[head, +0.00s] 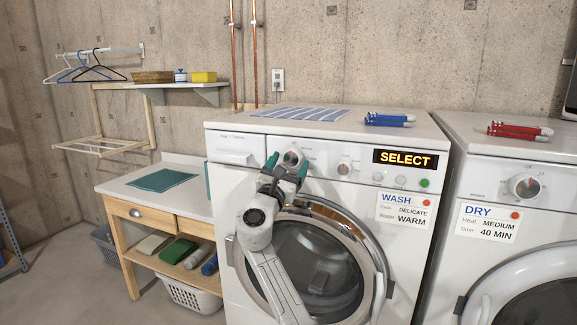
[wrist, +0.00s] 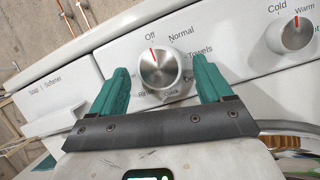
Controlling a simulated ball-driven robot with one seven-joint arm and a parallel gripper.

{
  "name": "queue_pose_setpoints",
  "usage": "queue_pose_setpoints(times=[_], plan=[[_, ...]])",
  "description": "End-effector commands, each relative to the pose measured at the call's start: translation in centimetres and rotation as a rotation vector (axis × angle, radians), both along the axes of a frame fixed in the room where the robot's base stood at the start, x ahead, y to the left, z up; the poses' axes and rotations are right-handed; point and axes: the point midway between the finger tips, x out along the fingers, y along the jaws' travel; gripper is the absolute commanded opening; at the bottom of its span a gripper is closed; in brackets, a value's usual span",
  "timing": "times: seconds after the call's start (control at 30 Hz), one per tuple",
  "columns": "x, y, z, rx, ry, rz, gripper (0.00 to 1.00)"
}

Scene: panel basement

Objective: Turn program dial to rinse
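The program dial (wrist: 160,70) is a round silver knob on the washer's white front panel. Its red mark points up, towards Off. Normal and Towels are printed to its right, and Quick and a partly covered Rinse label below it. The dial also shows in the head view (head: 292,156). My gripper (wrist: 161,66) has its two teal fingers apart, one on each side of the dial, with a gap on both sides. In the head view my gripper (head: 286,164) is in front of the dial and covers its lower part.
The washer's display (head: 404,159) reads SELECT. A second knob (head: 344,166), marked Cold and Warm, sits right of the dial. The WASH card (head: 403,210) reads Delicate, Warm. The detergent drawer (head: 236,147) is left of the dial. The dryer (head: 520,190) stands at the right.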

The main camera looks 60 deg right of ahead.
Motion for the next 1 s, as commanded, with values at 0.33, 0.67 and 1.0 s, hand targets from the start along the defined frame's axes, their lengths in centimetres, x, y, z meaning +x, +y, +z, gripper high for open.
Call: queue_pose_setpoints(times=[0.33,0.67,1.0], plan=[[0.00,0.04,-0.02,0.000,0.000,0.000,0.45],[0.03,0.06,-0.05,0.000,-0.003,0.001,0.24],[0.19,0.08,-0.40,0.008,-0.114,0.001,0.24]])
